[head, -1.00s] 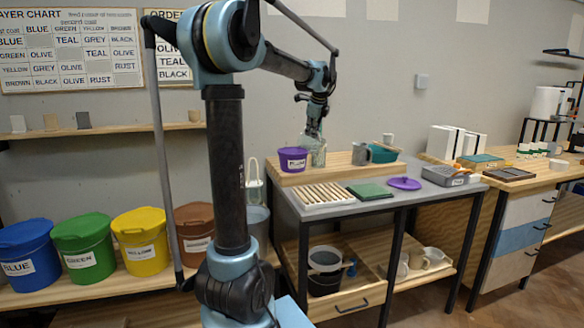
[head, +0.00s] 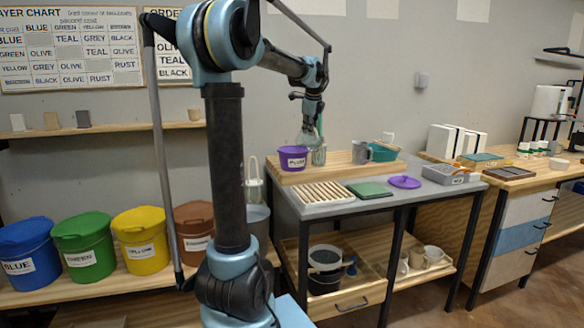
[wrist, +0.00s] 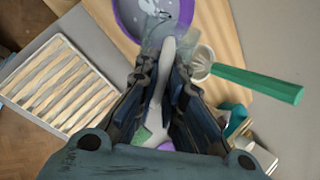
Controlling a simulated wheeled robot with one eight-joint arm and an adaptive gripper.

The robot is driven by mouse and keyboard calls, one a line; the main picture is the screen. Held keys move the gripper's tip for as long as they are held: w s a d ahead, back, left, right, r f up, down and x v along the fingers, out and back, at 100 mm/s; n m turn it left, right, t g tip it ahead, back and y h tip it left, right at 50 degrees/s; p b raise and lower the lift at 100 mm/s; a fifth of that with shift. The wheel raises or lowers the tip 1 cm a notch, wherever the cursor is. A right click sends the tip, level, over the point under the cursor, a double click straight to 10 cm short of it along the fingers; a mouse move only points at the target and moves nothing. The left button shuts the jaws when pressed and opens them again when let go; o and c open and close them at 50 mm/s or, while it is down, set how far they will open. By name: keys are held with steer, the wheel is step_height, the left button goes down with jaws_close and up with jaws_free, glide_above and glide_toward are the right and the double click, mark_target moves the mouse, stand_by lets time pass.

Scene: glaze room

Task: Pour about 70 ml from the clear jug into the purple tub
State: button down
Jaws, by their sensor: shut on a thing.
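The purple tub (head: 292,160), with a white label, stands open on the raised wooden board at the back of the grey-topped table. My gripper (head: 312,124) is above and to the right of it, shut on the clear jug (head: 307,138). The jug is faint and looks tilted toward the tub. In the wrist view my gripper (wrist: 161,80) is closed around the jug's pale handle, and the tub (wrist: 122,18) lies past the jug at the top. Whitish marks show over the tub's inside; I cannot tell whether they are liquid or reflections.
A metal cup (head: 319,156) with a green-handled tool (wrist: 255,82) stands right beside the tub. A grey mug (head: 361,153) and teal bowl (head: 382,152) stand further right. A slatted rack (head: 324,194), a green slab (head: 369,190) and a purple lid (head: 404,182) lie in front.

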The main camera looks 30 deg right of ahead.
steer(key=shift+w+a+r+g+h, duration=0.3)
steer(key=shift+w+a+g, duration=0.15)
steer(key=shift+w, duration=0.2)
stand_by(0.4)
steer(key=s+d, duration=0.1)
steer(key=s+f+t, duration=0.1)
steer(key=shift+s+d+t+y, duration=0.25)
steer(key=shift+s+d+y, duration=0.05)
steer(key=shift+d+y, duration=0.1)
steer(key=shift+s+d+t, duration=0.1)
steer(key=shift+s+t, duration=0.1)
steer(key=shift+t, duration=0.1)
steer(key=shift+r+y, duration=0.1)
steer(key=shift+y, duration=0.3)
steer(key=shift+s+t, duration=0.1)
steer(key=shift+t, duration=0.2)
